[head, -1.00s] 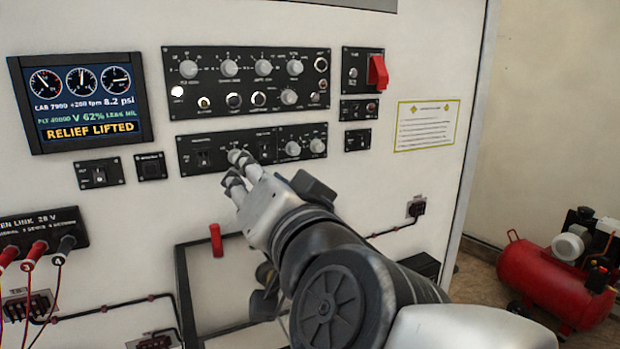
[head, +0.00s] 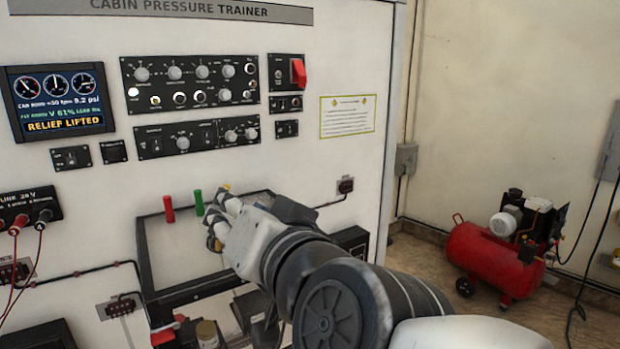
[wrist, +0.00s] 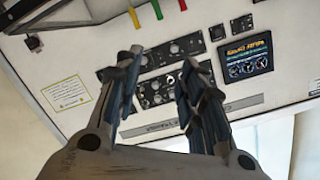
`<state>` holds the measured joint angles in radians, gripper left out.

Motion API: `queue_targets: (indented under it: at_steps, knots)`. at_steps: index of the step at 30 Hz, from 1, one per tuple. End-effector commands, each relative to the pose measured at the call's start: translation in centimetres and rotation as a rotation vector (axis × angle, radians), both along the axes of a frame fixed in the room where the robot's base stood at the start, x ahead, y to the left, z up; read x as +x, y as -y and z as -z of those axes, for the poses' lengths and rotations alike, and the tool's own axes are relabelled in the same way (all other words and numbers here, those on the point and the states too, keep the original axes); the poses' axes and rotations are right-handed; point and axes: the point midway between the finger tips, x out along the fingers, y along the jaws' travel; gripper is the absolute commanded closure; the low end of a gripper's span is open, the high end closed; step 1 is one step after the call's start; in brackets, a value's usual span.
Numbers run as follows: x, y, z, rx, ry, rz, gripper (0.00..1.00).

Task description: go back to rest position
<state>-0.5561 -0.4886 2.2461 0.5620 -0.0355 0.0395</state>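My gripper (head: 217,215) is in front of the trainer's white panel (head: 300,170), below the dark control strips, with its fingers toward the tray-like frame. In the wrist view my gripper (wrist: 163,58) shows two fingers apart with nothing between them. A red handle (head: 168,209) and a green handle (head: 198,202) stand to the left of the fingers in the head view. A yellow handle (head: 227,187) shows just behind the fingertips. How near the fingers are to it I cannot tell.
The upper knob panel (head: 190,95) and the screen (head: 60,100), reading RELIEF LIFTED, are above left. A red switch cover (head: 298,72) is at upper right. A red compressor (head: 495,262) stands on the floor at right. Open floor lies between it and the trainer.

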Motion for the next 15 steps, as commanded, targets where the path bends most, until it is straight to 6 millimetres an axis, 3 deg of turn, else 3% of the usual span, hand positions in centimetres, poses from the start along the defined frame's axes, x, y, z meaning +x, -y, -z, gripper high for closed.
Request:
queue_targets:
  at_steps: [8,11,15]
  knots:
    - [-2.1,6.1,8.4,-0.261,-0.177,0.007,0.63]
    - [-3.9,9.3,12.2,-0.371,-0.278,0.019,0.63]
    - [-8.1,15.2,18.2,-0.541,-0.478,0.052,0.63]
